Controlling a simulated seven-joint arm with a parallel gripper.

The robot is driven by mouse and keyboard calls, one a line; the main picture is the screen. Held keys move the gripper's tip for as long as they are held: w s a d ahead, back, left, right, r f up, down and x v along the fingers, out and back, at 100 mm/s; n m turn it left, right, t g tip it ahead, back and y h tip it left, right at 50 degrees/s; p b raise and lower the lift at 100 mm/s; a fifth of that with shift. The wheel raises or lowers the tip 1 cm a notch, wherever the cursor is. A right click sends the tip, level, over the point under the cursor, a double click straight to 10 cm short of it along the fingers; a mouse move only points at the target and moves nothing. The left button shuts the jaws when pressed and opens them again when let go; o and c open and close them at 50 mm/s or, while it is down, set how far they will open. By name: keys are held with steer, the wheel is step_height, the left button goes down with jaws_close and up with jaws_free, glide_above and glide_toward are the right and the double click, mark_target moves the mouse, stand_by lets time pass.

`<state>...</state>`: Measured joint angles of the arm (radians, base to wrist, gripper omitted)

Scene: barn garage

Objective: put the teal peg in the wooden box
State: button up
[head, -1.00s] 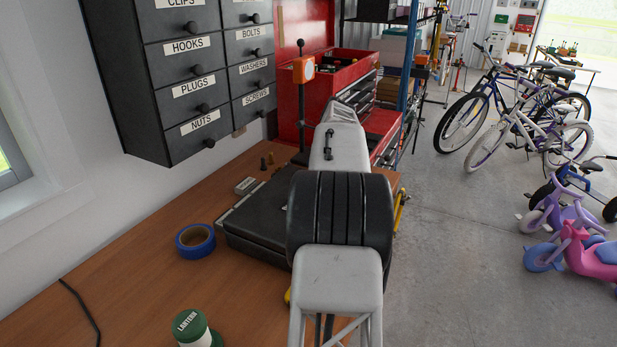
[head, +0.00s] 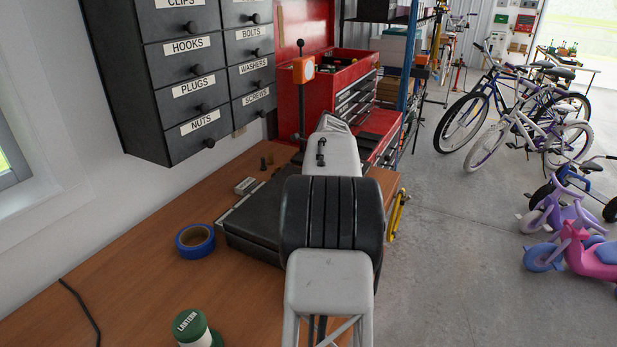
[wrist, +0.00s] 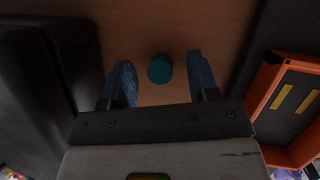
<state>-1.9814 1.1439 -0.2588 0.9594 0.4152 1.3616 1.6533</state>
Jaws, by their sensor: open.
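The teal peg (wrist: 160,69) shows in the wrist view as a round teal top above the brown wooden workbench. My gripper (wrist: 159,64) is open, with a blue finger on each side of the peg and a gap on both sides. I cannot tell how far the fingertips are above the bench. In the head view my arm hides the gripper and the peg. I do not see a wooden box that I can make out in either view.
A black case (head: 245,235) lies on the workbench (head: 130,275), with blue tape (head: 195,241) and a green lantern (head: 190,326) in front. A red toolbox (head: 335,85) stands behind. In the wrist view, a dark object (wrist: 40,90) is left and an orange-edged object (wrist: 265,85) right.

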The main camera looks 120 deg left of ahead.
steer(key=shift+c, duration=0.3)
jaws_close()
steer(key=shift+r, duration=0.1)
step_height(320, 180, up, 10)
stand_by(0.8)
stand_by(0.4)
